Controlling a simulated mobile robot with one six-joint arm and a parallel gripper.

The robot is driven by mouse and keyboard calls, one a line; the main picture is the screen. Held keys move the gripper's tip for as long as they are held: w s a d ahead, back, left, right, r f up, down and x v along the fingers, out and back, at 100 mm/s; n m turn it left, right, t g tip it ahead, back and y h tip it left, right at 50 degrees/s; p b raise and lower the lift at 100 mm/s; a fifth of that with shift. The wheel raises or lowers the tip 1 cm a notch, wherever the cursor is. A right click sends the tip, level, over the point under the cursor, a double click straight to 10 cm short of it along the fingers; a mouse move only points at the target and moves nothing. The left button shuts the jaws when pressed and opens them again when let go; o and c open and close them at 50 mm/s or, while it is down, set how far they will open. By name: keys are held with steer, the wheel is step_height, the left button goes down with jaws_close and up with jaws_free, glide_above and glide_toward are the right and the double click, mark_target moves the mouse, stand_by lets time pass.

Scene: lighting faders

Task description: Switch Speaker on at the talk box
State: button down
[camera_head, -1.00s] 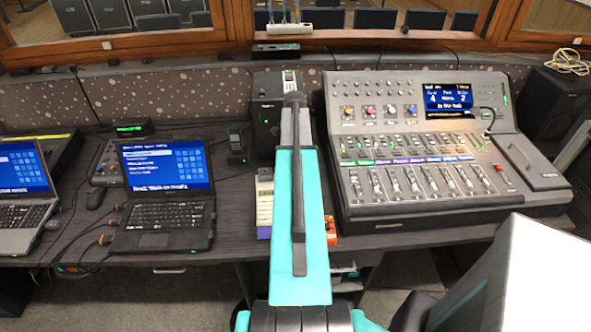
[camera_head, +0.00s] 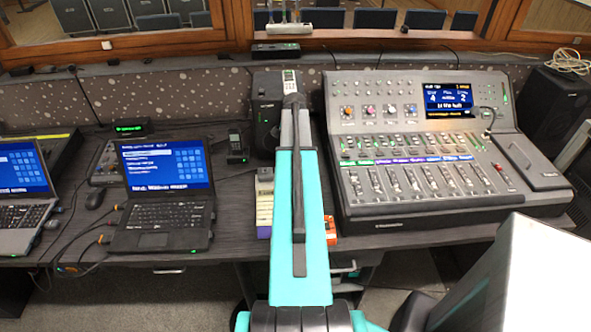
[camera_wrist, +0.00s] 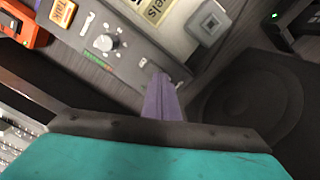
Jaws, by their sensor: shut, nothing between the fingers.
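The talk box shows in the wrist view as a grey panel (camera_wrist: 128,66) with an orange Talk button (camera_wrist: 62,12), a round knob (camera_wrist: 104,42) and a strip of small coloured lights. Small controls sit near the panel's lower right edge; I cannot read a Speaker label or tell a switch position. My gripper (camera_wrist: 162,80) has purple fingers, shut and empty, their tips at that edge of the panel. I cannot tell whether they touch it. In the head view my arm hides the fingers and most of the box.
A black loudspeaker (camera_head: 266,108) stands behind; its cone (camera_wrist: 243,100) is right of the fingers in the wrist view. A red-orange device (camera_wrist: 28,28) and a grey square button (camera_wrist: 208,22) flank the panel. The mixing desk (camera_head: 430,205) is right, a laptop (camera_head: 165,215) left.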

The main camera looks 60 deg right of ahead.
steer(key=shift+f, duration=0.4)
stand_by(0.3)
steer(key=shift+r, duration=0.1)
step_height(320, 180, up, 7)
steer(key=p, duration=0.3)
steer(key=shift+p, duration=0.3)
stand_by(0.6)
stand_by(0.6)
